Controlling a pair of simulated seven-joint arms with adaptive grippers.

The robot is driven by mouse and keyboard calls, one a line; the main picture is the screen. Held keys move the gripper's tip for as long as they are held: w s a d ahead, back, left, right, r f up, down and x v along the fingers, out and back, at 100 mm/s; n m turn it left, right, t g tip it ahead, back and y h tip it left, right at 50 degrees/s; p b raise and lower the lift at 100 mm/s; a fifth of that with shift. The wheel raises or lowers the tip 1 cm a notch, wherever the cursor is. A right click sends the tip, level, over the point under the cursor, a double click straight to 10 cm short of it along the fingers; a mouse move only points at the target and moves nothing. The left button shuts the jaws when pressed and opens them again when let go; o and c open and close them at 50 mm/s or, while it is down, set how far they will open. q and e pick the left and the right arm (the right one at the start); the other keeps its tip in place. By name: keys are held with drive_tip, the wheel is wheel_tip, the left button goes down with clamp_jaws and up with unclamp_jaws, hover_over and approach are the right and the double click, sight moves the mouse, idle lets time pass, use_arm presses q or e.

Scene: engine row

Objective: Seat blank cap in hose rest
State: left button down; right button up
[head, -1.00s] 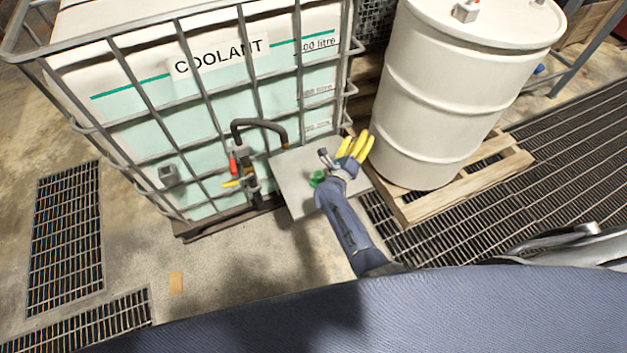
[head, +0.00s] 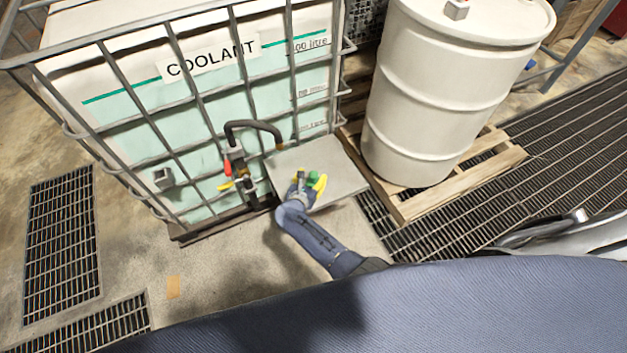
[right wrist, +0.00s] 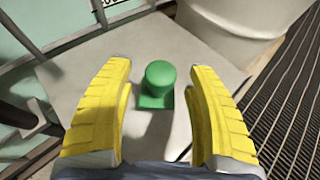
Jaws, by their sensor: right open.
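A green piece (head: 313,173) with a round, domed top on a square base stands upright on a grey plate (head: 345,172); it also shows in the right wrist view (right wrist: 159,82). I cannot tell whether it is the blank cap, the hose rest or both together. My right gripper (head: 308,183) is open, its yellow fingers on either side of the green piece (right wrist: 159,98), with gaps showing on both sides. A dark hose (head: 252,124) arches from the tank valve, its end at the plate's back left edge. My left gripper is out of view.
The caged coolant tank (head: 130,110) with its red-handled valve (head: 228,167) stands left of the plate. A white drum (head: 430,90) on a wooden pallet (head: 465,187) stands to the right. Floor grates (head: 60,240) lie left and right.

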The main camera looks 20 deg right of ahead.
drive_tip(key=shift+x, duration=0.8)
clamp_jaws()
